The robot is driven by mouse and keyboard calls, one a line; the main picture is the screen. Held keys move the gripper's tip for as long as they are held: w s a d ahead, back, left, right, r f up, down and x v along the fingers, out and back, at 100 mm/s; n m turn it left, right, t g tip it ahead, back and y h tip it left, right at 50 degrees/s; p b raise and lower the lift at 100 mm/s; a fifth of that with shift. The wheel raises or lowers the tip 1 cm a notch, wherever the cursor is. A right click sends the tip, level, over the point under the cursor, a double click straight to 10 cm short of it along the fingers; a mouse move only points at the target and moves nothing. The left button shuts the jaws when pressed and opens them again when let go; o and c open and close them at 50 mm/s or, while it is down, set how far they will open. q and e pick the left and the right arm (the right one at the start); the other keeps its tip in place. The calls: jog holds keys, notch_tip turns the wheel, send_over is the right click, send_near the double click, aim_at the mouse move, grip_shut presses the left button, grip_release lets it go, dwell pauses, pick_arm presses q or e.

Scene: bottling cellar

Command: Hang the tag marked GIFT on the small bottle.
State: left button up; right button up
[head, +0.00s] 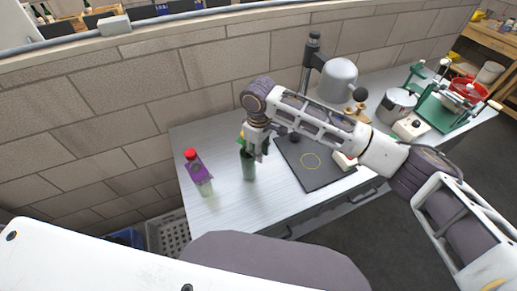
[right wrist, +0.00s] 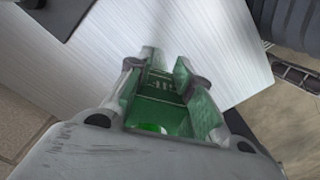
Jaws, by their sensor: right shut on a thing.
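A dark green bottle (head: 249,168) stands upright on the light table, directly under my right gripper (head: 256,150), which covers its top. My left gripper is not in view.
The light table (head: 222,208) has free room between and in front of the bottles. A black mat (head: 315,175) with a yellow ring lies to the right. Behind my right arm are a stand with a grey dome (head: 338,80), a metal pot (head: 396,105) and a green machine (head: 445,110).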

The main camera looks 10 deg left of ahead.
jog(key=o, duration=0.9)
jog(key=shift+f, duration=0.1)
jog(key=shift+r+p, duration=1.15)
jog(key=shift+r, duration=0.25)
jog(key=shift+r, duration=2.65)
dwell(0.6)
